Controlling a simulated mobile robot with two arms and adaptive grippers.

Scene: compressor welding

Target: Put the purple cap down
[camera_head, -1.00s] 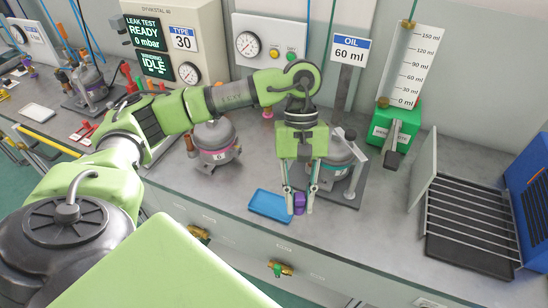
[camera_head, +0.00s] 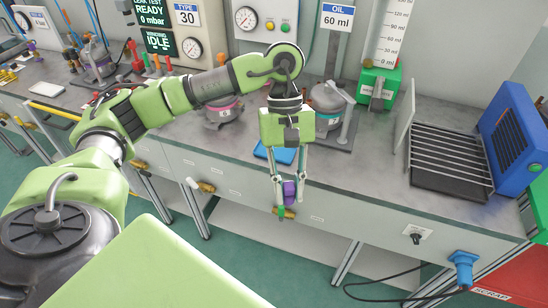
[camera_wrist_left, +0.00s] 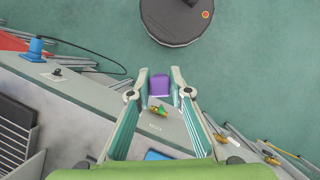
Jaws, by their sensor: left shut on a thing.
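The purple cap (camera_head: 289,191) is held between the fingertips of my left gripper (camera_head: 290,201). In the head view the gripper points down, and the cap shows against the bench's drawer front. In the left wrist view the cap (camera_wrist_left: 160,85) sits between the two fingertips (camera_wrist_left: 160,80), with the floor behind it. A blue tray (camera_head: 262,152) lies on the bench near its front edge, partly hidden behind the gripper. A corner of the tray (camera_wrist_left: 156,155) shows in the left wrist view. My right gripper is in neither view.
Two compressors (camera_head: 223,112) (camera_head: 327,98) stand on the grey bench behind the gripper. A black rack (camera_head: 450,160) and a blue box (camera_head: 513,135) are at the right. Brass valves (camera_head: 284,213) stick out of the bench front. Bench top right of the tray is clear.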

